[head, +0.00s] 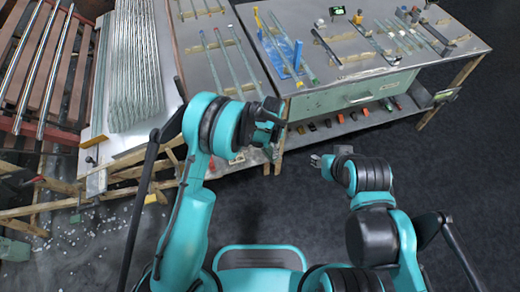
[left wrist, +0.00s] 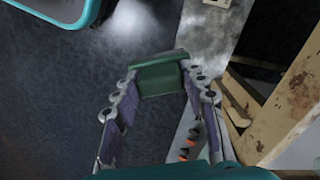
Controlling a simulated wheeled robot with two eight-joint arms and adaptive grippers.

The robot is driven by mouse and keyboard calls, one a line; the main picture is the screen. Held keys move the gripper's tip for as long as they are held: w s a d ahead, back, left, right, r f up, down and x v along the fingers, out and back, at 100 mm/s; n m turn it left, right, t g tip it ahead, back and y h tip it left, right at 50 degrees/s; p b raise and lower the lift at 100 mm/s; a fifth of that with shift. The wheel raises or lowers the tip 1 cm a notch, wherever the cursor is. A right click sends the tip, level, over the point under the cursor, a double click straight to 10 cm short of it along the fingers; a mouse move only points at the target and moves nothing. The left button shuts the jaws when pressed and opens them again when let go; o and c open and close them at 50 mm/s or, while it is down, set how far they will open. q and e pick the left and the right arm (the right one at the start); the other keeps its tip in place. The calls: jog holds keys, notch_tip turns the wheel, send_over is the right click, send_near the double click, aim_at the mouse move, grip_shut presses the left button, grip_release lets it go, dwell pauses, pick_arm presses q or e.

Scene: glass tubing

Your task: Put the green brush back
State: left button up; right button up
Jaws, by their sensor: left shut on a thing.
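My left gripper (head: 272,145) is in front of the near edge of the workbench, close to its left front corner. In the left wrist view its two fingers (left wrist: 160,88) are closed on a dark green block-like thing (left wrist: 163,78), which appears to be the green brush. It is held across the fingertips, and its bristles cannot be made out. In the head view the brush is hidden or too small to tell. My right gripper (head: 321,162) is low in front of the bench, apart from everything; its fingers are too small to judge.
The metal workbench (head: 375,68) holds glass tubes, a blue stand (head: 283,50) and small tools. Below its green drawer (head: 355,92) is a lower shelf with several small items. A table with stacked glass tubing (head: 132,60) stands at left. Dark floor is clear at right.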

pick_arm(q)
jog(key=shift+w+a+f+b, duration=0.75)
jog(key=shift+w+f, duration=0.55)
jog(key=shift+f, duration=0.25)
jog(key=shift+w+a+f+b, duration=0.65)
jog(key=shift+w+f+b, duration=0.15)
jog(key=shift+w+f, duration=0.6)
jog(key=shift+w+a+f+b, duration=0.75)
jog(key=shift+w+f, duration=0.45)
jog(key=shift+f, duration=0.45)
jog(key=shift+f, duration=0.15)
jog(key=o, duration=1.2)
